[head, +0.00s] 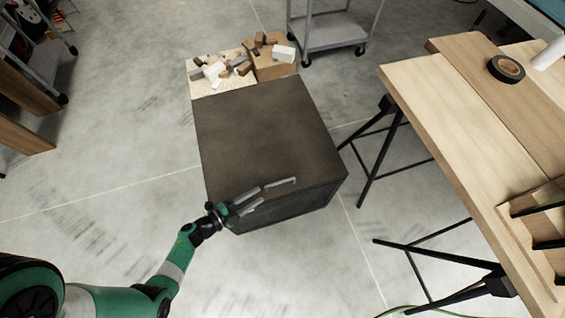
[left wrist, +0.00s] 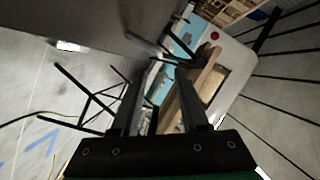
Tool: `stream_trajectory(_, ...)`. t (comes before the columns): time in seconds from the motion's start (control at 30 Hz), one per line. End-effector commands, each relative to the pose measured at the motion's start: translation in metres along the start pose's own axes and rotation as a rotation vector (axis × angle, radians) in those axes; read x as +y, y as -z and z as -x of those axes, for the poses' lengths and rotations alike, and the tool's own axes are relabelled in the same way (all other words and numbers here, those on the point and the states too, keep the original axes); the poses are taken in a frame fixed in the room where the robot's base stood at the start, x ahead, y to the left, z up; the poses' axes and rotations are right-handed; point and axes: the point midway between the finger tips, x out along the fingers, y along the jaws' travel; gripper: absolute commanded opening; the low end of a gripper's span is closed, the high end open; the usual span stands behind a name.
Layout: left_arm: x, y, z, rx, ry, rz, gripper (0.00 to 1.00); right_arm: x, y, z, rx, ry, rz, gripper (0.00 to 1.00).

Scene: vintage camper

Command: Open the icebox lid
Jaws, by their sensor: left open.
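The icebox (head: 262,125) is a dark grey-brown box on the concrete floor in the middle of the head view, with its lid shut. A thin light-grey bar handle (head: 283,182) is on the lid near its front edge. My left gripper (head: 261,195) is open and empty at the front of the lid, its fingertips close to the left end of the handle. Whether they touch it I cannot tell. In the left wrist view, the two fingers (left wrist: 158,95) stand apart, with a dark surface, likely the icebox (left wrist: 95,30), at upper left. My right gripper is not in view.
Behind the icebox stand a pale box (head: 208,88) and a cardboard box (head: 275,68) topped with scraps. A wooden table (head: 445,95) on black trestles is to the right, with a tape roll (head: 506,69). A grey cart (head: 335,32) stands behind.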

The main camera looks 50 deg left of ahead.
Motion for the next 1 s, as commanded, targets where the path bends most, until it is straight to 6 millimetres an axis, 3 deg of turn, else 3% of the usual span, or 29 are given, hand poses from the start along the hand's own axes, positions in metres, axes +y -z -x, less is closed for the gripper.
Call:
stream_trajectory(0.17, 0.004, -0.001, -0.021, 0.008, -0.002, -0.005, 0.45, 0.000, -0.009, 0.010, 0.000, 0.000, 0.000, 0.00)
stream_trajectory(0.4, 0.005, -0.002, -0.076, 0.008, 0.000, -0.005, 0.45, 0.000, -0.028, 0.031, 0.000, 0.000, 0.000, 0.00)
stream_trajectory(0.6, 0.003, -0.001, -0.108, 0.004, 0.000, -0.003, 0.45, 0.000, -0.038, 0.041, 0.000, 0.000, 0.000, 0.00)
stream_trajectory(0.97, 0.000, 0.001, -0.115, 0.001, 0.000, 0.000, 0.45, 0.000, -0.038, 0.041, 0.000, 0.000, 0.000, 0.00)
stream_trajectory(1.0, 0.000, 0.001, -0.115, 0.001, 0.000, -0.001, 0.37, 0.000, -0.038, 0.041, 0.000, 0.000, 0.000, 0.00)
